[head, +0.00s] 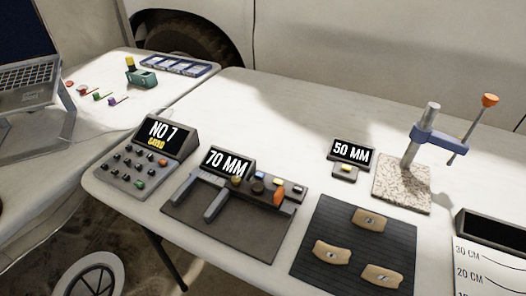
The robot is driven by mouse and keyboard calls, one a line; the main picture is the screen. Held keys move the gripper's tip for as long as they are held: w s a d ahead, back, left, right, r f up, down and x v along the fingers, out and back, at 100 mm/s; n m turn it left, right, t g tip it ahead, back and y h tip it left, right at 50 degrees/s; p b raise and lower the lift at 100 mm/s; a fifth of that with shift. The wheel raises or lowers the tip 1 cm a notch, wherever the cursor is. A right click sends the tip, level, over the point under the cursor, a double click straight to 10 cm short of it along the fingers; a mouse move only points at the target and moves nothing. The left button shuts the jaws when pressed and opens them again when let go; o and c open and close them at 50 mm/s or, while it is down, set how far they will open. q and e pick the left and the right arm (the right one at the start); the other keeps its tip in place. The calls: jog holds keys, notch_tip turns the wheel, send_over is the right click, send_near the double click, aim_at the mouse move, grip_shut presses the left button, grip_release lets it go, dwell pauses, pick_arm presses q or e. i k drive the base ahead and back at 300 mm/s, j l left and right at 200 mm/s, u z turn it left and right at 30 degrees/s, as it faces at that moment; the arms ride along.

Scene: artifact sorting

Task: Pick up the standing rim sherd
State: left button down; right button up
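Three tan curved sherds lie or stand on a dark ribbed mat (314,231) near the front of the table: a back sherd (371,218), a left sherd (332,252) and a front right sherd (382,276). Each bears a small dark mark. I cannot tell from this view which of them is a rim sherd or stands on edge. Neither of my grippers is in the head view.
Left of the mat is a grey device (228,232) reading "70 MM"; farther left, a keypad box (150,165) reads "NO 7". Behind are a "50 MM" display (351,152) and a clamp stand (420,140) on a speckled base. A scale board (490,262) is at right.

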aim_at(378, 275)
jog(key=k+l+z, duration=0.15)
jog(key=z, duration=0.55)
